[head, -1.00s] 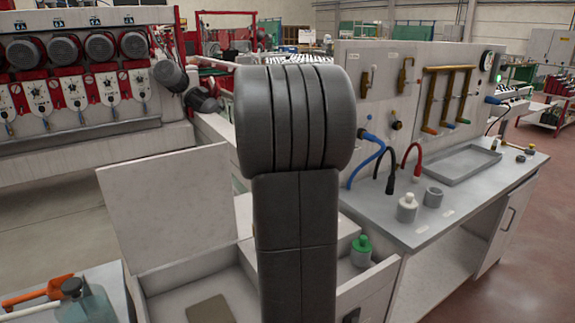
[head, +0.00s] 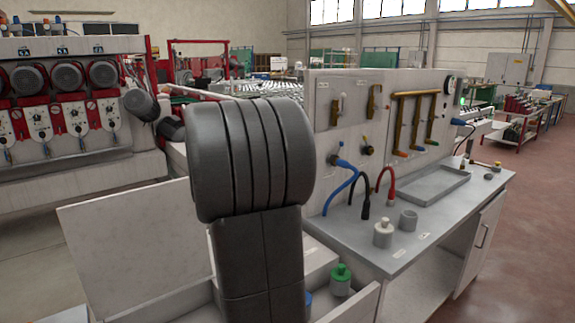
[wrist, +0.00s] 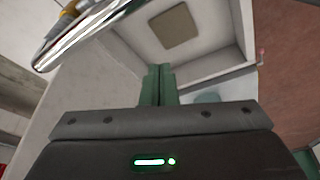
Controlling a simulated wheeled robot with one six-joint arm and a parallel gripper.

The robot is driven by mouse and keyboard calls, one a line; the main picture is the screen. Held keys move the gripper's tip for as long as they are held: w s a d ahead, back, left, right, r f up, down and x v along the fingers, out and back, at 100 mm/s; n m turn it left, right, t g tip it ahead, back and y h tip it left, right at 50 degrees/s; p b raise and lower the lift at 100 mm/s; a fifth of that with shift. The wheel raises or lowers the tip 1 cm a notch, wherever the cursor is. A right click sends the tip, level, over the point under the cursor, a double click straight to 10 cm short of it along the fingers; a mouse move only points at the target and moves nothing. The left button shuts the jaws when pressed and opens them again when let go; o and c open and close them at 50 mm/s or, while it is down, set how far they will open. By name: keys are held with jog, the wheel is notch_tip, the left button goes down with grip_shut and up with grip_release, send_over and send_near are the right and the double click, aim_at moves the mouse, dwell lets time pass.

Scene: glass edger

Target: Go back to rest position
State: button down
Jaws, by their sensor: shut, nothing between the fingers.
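My gripper (wrist: 158,72) shows in the wrist view with its two green fingers together and nothing between them. It is above or near a white open box; the exact height cannot be told. A flat brown pad (wrist: 176,26) lies inside the box, beyond the fingertips. In the head view my dark grey arm stands upright in the middle and hides part of the box and the bench. My gripper is not visible there.
A grey bench (head: 400,255) with hoses, bottles and a tray stands right of my arm. The box's white lid (head: 135,245) stands open at left. A green-capped bottle (head: 341,280) sits in the box. A shiny metal object (wrist: 95,32) is near my gripper. Floor is clear at far right.

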jog(key=shift+a+m+t, duration=0.4)
jog(key=shift+a+m, duration=0.7)
jog(key=shift+a, duration=0.15)
jog(key=shift+d, duration=0.1)
